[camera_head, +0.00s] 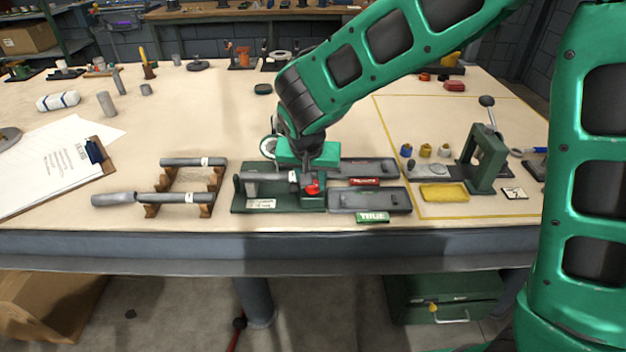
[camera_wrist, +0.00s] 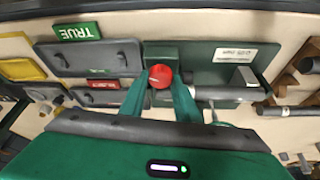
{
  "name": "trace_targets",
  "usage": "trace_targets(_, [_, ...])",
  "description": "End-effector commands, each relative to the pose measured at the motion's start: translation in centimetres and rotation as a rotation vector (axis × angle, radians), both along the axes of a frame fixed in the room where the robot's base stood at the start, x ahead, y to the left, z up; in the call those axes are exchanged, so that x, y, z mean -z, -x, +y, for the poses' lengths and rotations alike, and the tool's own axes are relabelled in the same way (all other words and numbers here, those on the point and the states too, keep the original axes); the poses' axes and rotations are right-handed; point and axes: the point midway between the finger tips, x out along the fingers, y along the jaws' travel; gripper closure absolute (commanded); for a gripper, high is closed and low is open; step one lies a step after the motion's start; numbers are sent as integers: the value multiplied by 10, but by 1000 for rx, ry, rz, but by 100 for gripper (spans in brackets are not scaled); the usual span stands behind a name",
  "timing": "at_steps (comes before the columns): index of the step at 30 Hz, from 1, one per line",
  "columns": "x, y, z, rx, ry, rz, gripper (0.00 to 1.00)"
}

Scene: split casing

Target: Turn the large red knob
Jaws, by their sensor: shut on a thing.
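The large red knob (camera_head: 312,187) sits at the right end of a dark green fixture (camera_head: 237,196) on the workbench. In the wrist view the knob (camera_wrist: 160,76) is round and lies between the fingertips of my gripper (camera_wrist: 159,88). My gripper (camera_head: 308,178) reaches down over the fixture from above and is shut on the knob. The fixture carries a grey cylinder lying sideways and a white label. My fingers hide the knob's sides in the wrist view.
Right of the fixture are two grey trays, the front one (camera_head: 370,200) by a green "TRUE" block (camera_head: 372,217), the rear one by a red block (camera_head: 364,182). Left are cylinders on wooden racks (camera_head: 152,211). A green press (camera_head: 484,158) and yellow tray (camera_head: 444,193) stand further right.

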Motion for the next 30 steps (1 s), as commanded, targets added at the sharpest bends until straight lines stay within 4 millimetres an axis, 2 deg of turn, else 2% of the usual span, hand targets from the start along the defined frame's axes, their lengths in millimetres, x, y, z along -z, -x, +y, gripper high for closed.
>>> trace_targets(12, [-1, -2, 1, 175, -1, -2, 94])
trace_targets(27, [-1, -2, 1, 194, -2, -4, 94])
trace_targets(28, [-1, -2, 1, 194, -2, -4, 67])
trace_targets(30, [-1, -2, 1, 193, -1, -2, 52])
